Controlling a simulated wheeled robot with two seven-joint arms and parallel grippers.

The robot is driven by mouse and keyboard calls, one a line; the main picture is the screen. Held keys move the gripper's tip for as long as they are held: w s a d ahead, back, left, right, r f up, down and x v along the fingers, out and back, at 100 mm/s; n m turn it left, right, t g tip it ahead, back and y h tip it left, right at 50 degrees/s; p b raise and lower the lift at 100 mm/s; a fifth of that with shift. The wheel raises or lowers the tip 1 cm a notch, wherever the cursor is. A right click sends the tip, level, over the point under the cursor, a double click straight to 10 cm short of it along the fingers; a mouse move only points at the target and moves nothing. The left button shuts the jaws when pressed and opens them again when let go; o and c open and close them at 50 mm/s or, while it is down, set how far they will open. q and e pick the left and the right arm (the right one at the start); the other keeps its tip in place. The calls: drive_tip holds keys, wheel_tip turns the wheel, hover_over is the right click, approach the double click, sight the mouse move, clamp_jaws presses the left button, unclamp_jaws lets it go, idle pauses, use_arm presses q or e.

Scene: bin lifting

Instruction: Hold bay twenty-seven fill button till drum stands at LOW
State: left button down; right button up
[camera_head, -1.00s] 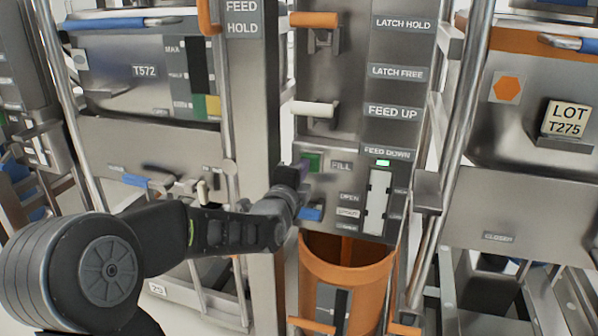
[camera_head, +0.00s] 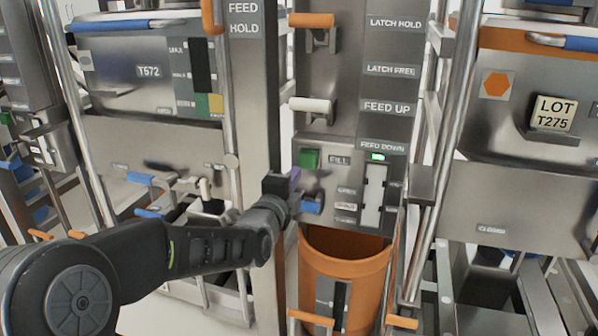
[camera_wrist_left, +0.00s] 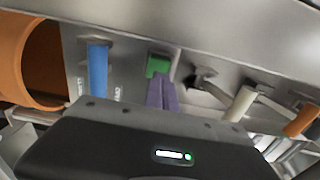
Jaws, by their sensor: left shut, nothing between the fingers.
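The green fill button (camera_head: 309,158), labelled FILL, sits on the grey control panel and shows whole. It also shows in the left wrist view (camera_wrist_left: 158,65). My left gripper (camera_head: 294,179), with purple fingers (camera_wrist_left: 163,93), is shut and empty, just below and left of the button. In the wrist view the fingertips point at the button's lower edge; they look slightly apart from it, but contact is hard to judge. The orange drum (camera_head: 345,266) stands under the panel, its inside partly visible. I cannot make out a LOW mark or the bay number. My right gripper is out of view.
A blue lever (camera_head: 311,207) is close below the gripper; it also shows in the wrist view (camera_wrist_left: 97,70). A white handle (camera_head: 312,105) and an orange handle (camera_head: 312,20) stick out above. A pale strip (camera_head: 374,195) under a lit green lamp (camera_head: 378,157) is right of the button.

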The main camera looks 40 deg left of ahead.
use_arm(q)
drive_tip(key=p+v, duration=0.1)
drive_tip(key=v, duration=0.6)
drive_tip(key=shift+s, duration=0.3)
drive_tip(key=shift+r, duration=0.25)
idle(0.4)
